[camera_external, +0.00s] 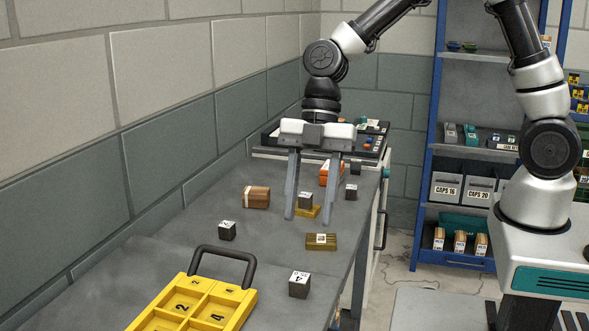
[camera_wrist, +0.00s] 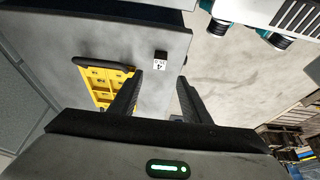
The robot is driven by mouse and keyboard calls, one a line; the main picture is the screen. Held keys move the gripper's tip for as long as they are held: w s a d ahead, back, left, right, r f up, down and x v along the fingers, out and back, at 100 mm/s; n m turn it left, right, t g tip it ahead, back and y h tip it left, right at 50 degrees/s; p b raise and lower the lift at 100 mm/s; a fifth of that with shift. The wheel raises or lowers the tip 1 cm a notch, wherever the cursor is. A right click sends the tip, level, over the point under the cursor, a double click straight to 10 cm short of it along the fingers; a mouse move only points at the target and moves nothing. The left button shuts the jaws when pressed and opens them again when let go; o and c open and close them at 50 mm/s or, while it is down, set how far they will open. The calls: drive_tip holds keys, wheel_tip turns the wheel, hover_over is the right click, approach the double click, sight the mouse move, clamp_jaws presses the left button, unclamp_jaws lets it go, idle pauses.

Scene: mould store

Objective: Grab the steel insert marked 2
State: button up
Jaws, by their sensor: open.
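Several dark steel inserts stand on the grey bench. The front one (camera_external: 299,285) has a white top label that seems to read 4; an insert labelled 4 (camera_wrist: 161,56) also shows in the wrist view. Others are a left insert (camera_external: 227,232), one seen between my fingers (camera_external: 305,202) by a small yellow-brown piece, a right insert (camera_external: 351,193) and a far one (camera_external: 355,168). Their marks are too small to read, so I cannot tell which is 2. My gripper (camera_external: 308,220) is open and empty, fingers pointing down over the bench; its fingers also show in the wrist view (camera_wrist: 161,80).
A yellow tray (camera_external: 238,316) with numbered compartments and a dark handle stands at the front left. A brown block (camera_external: 256,197) and a brass-coloured block (camera_external: 321,242) lie nearby. An orange item (camera_external: 328,179) is behind my gripper. A wall runs along the left; blue shelving (camera_external: 430,150) stands right.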

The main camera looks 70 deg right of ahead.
drive_tip(key=shift+o, duration=0.5)
drive_tip(key=n+t+h+p, duration=0.3)
drive_tip(key=n+t+h, duration=0.15)
drive_tip(key=n, duration=1.25)
approach(229, 225)
drive_tip(key=x, duration=0.2)
drive_tip(key=b+x, duration=0.1)
drive_tip(key=shift+w+a+f, duration=0.2)
drive_tip(key=shift+w+f, duration=0.1)
drive_tip(key=shift+w, duration=0.05)
drive_tip(key=shift+d+x, duration=0.15)
drive_tip(key=shift+x, duration=1.3)
drive_tip(key=shift+d+x, duration=0.1)
drive_tip(key=shift+x, duration=1.35)
drive_tip(key=shift+s, duration=0.1)
drive_tip(key=shift+c, duration=0.2)
drive_tip(key=c, duration=1.1)
clamp_jaws()
